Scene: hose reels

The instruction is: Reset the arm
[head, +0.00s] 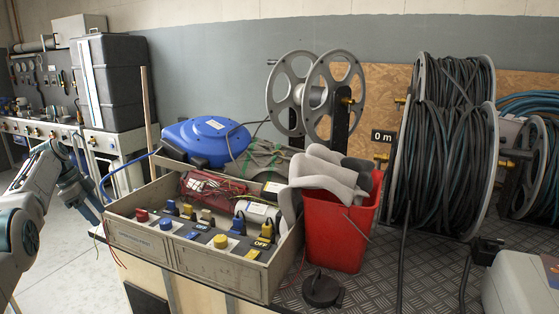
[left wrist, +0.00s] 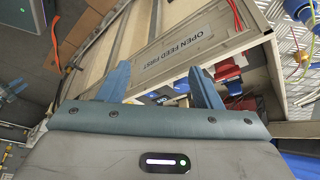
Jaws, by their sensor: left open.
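My left arm comes in from the left edge of the head view. Its gripper (head: 88,204) hangs just left of the wooden control box (head: 140,237), apart from it as far as I can tell. In the left wrist view the two blue-grey fingers (left wrist: 162,82) are spread with nothing between them. Beyond them is the box's front wall with a label reading "OPEN FEED FIRST" (left wrist: 176,42). My right gripper does not show in either view.
The box holds coloured buttons and switches, including a yellow button (head: 221,242). A red bucket (head: 340,235) with grey cloth, a blue reel (head: 207,139), an empty grey reel (head: 318,95) and a full hose reel (head: 445,140) stand on the bench. Floor at the left is clear.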

